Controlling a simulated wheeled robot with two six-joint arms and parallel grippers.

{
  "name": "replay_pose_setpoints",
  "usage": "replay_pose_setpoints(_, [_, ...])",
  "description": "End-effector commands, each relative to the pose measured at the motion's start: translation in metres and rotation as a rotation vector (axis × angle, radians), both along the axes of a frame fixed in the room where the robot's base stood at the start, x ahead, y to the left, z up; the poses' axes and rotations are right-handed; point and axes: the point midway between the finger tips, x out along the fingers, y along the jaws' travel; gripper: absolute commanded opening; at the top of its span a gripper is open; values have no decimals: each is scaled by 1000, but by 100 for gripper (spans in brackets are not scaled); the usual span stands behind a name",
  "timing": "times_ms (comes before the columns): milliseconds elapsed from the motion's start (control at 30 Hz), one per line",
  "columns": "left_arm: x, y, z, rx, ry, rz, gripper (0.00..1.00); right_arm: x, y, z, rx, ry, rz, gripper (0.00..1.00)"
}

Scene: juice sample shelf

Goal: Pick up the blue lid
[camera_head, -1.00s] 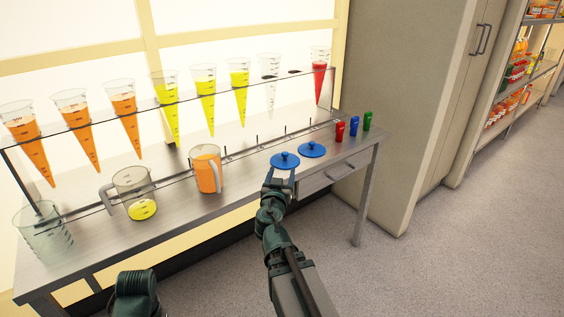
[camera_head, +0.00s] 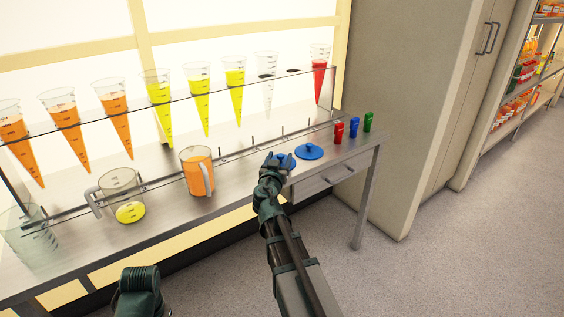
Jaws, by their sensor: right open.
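Two blue lids with knobs lie on the metal table's right part. The right-hand blue lid (camera_head: 309,152) is in full view. The left-hand blue lid (camera_head: 289,163) is partly hidden by my right gripper (camera_head: 276,160), which is over its left and near side. My right gripper is open, with its fingers at the lid's knob. I cannot tell whether they touch it. Only a dark green part of my left arm shows at the bottom left; its gripper is out of view.
Red, blue and green small items (camera_head: 354,128) stand behind the lids to the right. An orange-filled jug (camera_head: 196,172) and a jug with yellow liquid (camera_head: 122,197) stand left. A rack (camera_head: 225,92) holds cones above the table (camera_head: 232,182).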

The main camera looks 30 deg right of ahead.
Motion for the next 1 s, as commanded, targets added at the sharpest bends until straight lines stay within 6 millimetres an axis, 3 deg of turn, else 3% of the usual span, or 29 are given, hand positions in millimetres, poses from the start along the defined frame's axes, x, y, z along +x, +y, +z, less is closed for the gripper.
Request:
replay_pose_setpoints(100, [0,0,-1,0,0,0,50,11,-4,-1,0,0,-1,66])
replay_pose_setpoints(333, [0,0,-1,0,0,0,50,10,-4,-1,0,0,-1,66])
replay_pose_setpoints(700, [0,0,-1,0,0,0,50,10,-4,-1,0,0,-1,0])
replay_pose_setpoints(1000, [0,0,-1,0,0,0,50,10,-4,-1,0,0,-1,0])
